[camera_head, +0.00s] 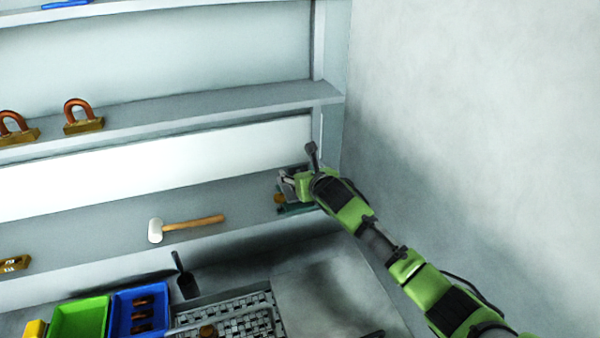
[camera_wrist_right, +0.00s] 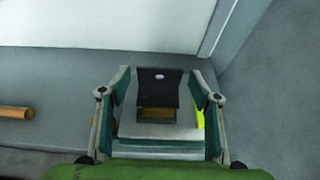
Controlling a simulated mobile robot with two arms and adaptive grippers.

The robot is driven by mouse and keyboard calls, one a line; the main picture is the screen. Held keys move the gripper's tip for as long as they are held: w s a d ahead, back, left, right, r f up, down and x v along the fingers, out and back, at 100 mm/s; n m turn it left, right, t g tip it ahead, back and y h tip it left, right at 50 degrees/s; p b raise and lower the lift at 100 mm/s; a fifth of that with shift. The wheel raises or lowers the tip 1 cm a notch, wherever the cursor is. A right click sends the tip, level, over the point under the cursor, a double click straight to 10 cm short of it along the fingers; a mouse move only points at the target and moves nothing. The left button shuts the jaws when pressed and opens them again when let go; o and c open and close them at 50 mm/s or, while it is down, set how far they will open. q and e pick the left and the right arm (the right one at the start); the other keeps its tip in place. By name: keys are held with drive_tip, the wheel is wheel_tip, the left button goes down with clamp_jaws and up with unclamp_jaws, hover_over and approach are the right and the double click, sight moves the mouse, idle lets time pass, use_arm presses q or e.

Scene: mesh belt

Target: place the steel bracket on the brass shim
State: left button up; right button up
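My right gripper (camera_head: 288,186) is at the right end of the lower shelf, close to the side wall. In the right wrist view its fingers (camera_wrist_right: 160,78) are spread, one on each side of a dark piece with a pale round spot (camera_wrist_right: 160,77), with visible gaps. This piece may be the steel bracket. A brass-coloured part (camera_wrist_right: 156,114) shows directly below it; I cannot tell whether it is the brass shim. In the head view a small brass-coloured thing (camera_head: 279,198) shows beside the gripper, which hides much of that spot. My left gripper is out of view.
A mallet (camera_head: 190,227) lies on the lower shelf (camera_head: 110,222), left of the gripper. Copper-coloured shackle-like pieces (camera_head: 82,116) stand on the shelf above. A green bin (camera_head: 80,317), a blue bin (camera_head: 122,298), a dark scoop (camera_head: 185,278) and a mesh belt (camera_head: 235,312) are below.

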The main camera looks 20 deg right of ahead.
drive_tip(key=shift+r, duration=0.1)
drive_tip(key=b+v, duration=0.2)
drive_tip(key=v, duration=1)
idle(0.4)
